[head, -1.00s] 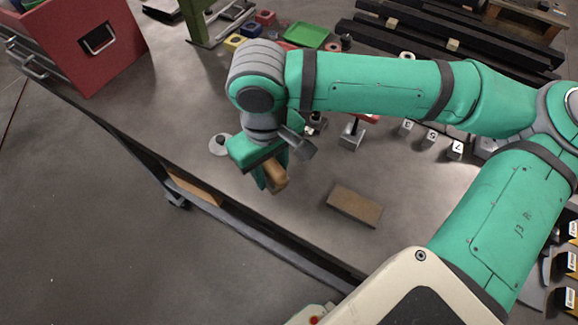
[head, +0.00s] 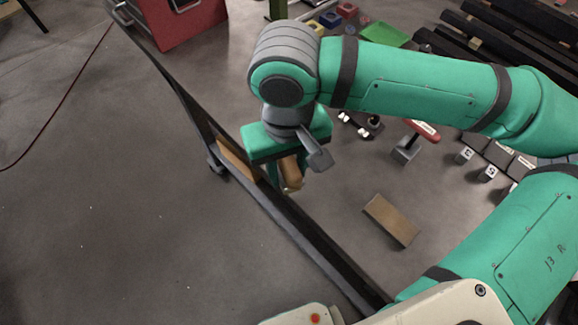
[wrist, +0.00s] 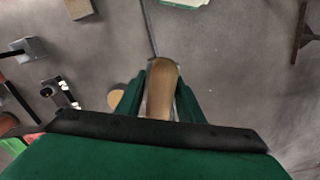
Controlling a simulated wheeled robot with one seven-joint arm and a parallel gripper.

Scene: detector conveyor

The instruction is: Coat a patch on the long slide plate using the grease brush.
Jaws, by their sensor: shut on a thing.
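My gripper (head: 285,178) is shut on a wooden-handled tool, which I take to be the grease brush (head: 291,173). The tool's light brown handle also shows between the green fingers in the wrist view (wrist: 162,82). Its bristles cannot be made out. The gripper is over the near edge of the grey table (head: 335,190), apart from the tabletop as far as I can tell. I cannot pick out the long slide plate with certainty. A flat brown rectangular piece (head: 391,220) lies on the table to the right of the gripper, and a brown piece shows in the wrist view (wrist: 78,8).
A green tray (head: 384,33) and long black bars (head: 500,45) lie at the back. A red drawer cabinet (head: 180,20) is at the upper left.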

